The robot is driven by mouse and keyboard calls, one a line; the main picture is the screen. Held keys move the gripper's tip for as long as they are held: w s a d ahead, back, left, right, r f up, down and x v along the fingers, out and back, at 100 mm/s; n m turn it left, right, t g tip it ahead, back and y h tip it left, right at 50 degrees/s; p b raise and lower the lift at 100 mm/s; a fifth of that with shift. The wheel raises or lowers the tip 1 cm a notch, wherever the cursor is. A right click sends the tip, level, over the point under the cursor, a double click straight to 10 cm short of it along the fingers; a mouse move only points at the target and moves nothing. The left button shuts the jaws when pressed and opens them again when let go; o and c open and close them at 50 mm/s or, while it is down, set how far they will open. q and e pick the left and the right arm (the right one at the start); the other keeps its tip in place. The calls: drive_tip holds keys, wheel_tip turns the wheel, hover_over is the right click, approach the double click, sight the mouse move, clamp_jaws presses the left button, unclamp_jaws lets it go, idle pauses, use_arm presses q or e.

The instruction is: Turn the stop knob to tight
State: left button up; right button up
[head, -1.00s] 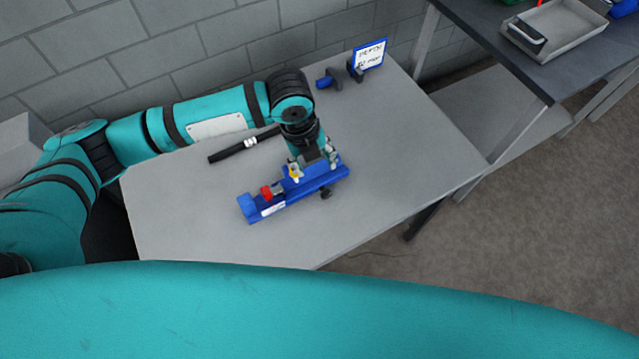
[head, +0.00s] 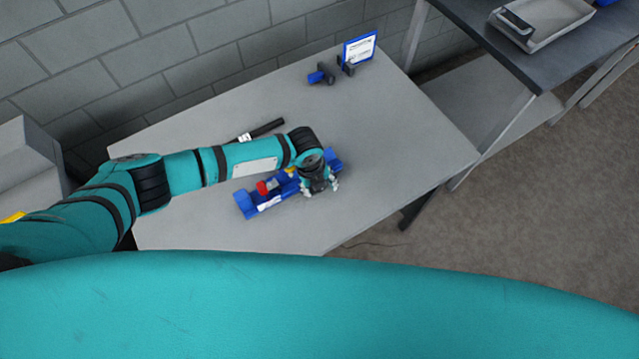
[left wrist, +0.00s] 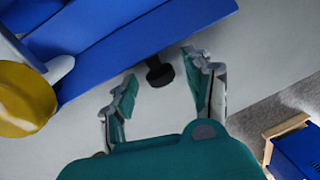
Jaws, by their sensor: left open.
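The blue crimper fixture (head: 250,208) lies on the grey table, with a red part (head: 263,187) on top near its left end. In the left wrist view the blue body (left wrist: 130,30) crosses the upper left. A small black knob (left wrist: 159,73) sticks out from its side; I take it for the stop knob. My left gripper (head: 320,190) is at the right part of the fixture, on its near side. It is open, with its fingers (left wrist: 160,66) on either side of the knob; I cannot tell if they touch it. In the head view the gripper hides the knob.
A black bar (head: 265,128) lies behind my left arm. A blue-framed sign (head: 360,48) and a blue and black piece (head: 322,76) stand at the table's back corner. A yellow rounded part (left wrist: 22,98) is at the wrist view's left. The table's right side is clear.

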use_arm(q)
drive_tip(key=shift+f, duration=0.2)
use_arm(e)
drive_tip(key=shift+s+d, duration=0.1)
drive_tip(key=shift+s, duration=0.05)
drive_tip(key=shift+s+d, duration=0.1)
use_arm(q)
clamp_jaws()
drive_tip(key=shift+w+d+f+y+b, duration=0.1)
drive_tip(key=shift+d+f+y+b, duration=0.15)
drive_tip(key=shift+b, duration=0.3)
drive_tip(key=g+y+b, duration=0.2)
drive_tip(key=b, duration=0.1)
drive_tip(key=shift+w+d, duration=0.1)
drive_tip(key=shift+w, duration=0.05)
drive_tip(key=shift+r+y, duration=0.15)
drive_tip(key=shift+y, duration=0.3)
drive_tip(key=shift+r, duration=0.1)
use_arm(e)
drive_tip(key=f, duration=0.4)
drive_tip(key=shift+d+f, duration=0.2)
